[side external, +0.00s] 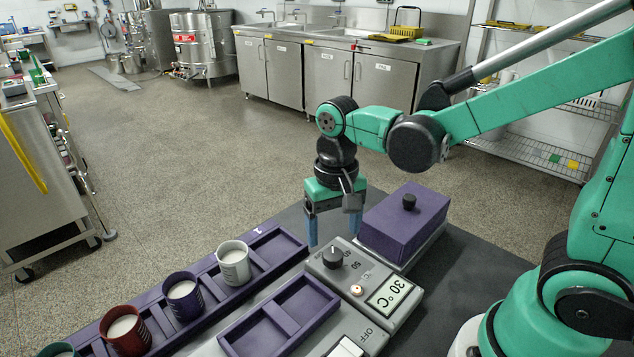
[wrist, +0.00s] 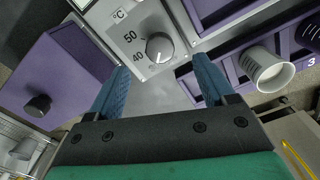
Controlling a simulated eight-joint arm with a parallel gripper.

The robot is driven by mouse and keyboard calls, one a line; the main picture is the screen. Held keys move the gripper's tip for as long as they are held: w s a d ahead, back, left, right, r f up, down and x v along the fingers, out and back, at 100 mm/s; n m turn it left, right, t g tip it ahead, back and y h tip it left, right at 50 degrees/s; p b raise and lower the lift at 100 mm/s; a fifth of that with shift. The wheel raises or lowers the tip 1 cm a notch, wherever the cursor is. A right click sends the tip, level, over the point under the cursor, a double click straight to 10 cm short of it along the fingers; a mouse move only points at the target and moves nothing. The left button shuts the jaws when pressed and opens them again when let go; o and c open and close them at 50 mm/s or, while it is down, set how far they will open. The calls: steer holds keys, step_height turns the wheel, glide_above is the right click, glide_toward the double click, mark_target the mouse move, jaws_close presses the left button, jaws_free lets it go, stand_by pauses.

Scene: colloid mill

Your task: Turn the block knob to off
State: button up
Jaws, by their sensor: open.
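A round dark knob (side external: 333,258) with a light pointer mark sits on the grey control unit (side external: 318,268), beside the printed 40 and 50. In the wrist view the knob (wrist: 159,47) looks grey, and its exact setting is hard to read. The unit's display (side external: 390,293) reads 30 °C. A purple block (side external: 405,225) with a black knob (side external: 409,202) on top stands behind the unit. My gripper (side external: 335,228) points down with its blue fingers apart and empty, above the unit's back edge. In the wrist view my gripper (wrist: 160,80) has the grey knob just beyond its fingertips.
A purple rack (side external: 170,310) holds several cups, including a white cup (side external: 233,262). An empty purple tray (side external: 280,318) lies in front of the unit. Open floor lies behind.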

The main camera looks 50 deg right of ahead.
mark_target(333, 253)
steer(key=shift+f, duration=2.4)
jaws_close()
